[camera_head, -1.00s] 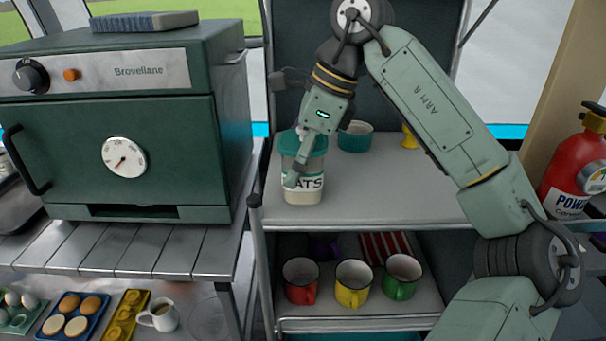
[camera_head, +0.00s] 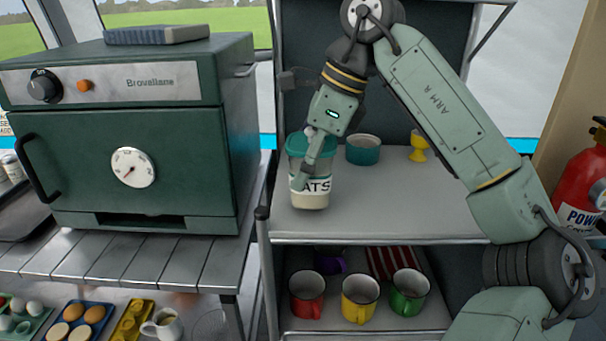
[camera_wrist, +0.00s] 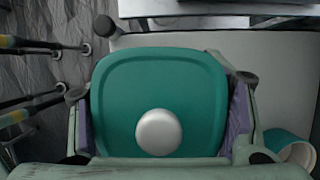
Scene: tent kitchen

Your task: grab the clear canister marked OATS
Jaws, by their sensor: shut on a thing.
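The clear canister marked OATS (camera_head: 312,196) has a teal lid and pale contents low inside. It is upright over the left part of the upper shelf (camera_head: 400,200). My gripper (camera_head: 307,178) is shut on its sides from above, and the near finger covers part of the label. In the wrist view the teal lid with its white knob (camera_wrist: 158,132) lies between the two purple-padded fingers. The canister looks slightly raised, but a small gap under its base is hard to make out.
A teal bowl (camera_head: 363,150) stands close behind to the right, with a yellow egg cup (camera_head: 418,147) beyond. A green oven (camera_head: 135,150) rises at the left. Red, yellow and green mugs (camera_head: 359,297) stand on the shelf below. The upper shelf's right part is clear.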

